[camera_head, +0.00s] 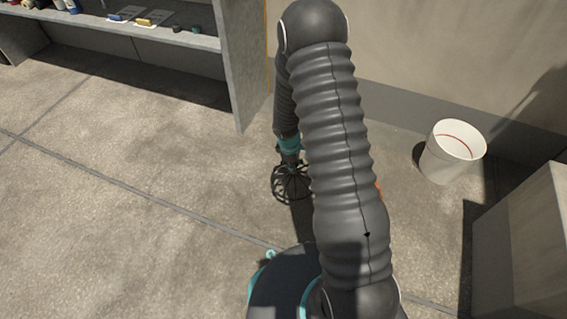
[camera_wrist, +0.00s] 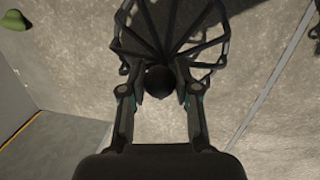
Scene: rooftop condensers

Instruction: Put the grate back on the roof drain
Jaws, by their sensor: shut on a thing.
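The grate (camera_head: 292,184) is a dark, domed cage of thin curved bars. In the head view it hangs at or just above the concrete roof, partly hidden behind my arm. My gripper (camera_head: 290,158) is above it, pointing down. In the wrist view my gripper (camera_wrist: 160,88) is shut on the round knob at the top of the grate (camera_wrist: 172,40), with the bars spreading out beyond the fingers. The roof drain cannot be made out in either view. I cannot tell whether the grate touches the floor.
A white bucket (camera_head: 452,152) stands by the wall at right. A grey box-like block (camera_head: 525,245) is at the lower right. A shelf unit (camera_head: 160,32) with small items stands at upper left. A green object (camera_wrist: 15,20) is in the wrist view's corner. Floor at left is clear.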

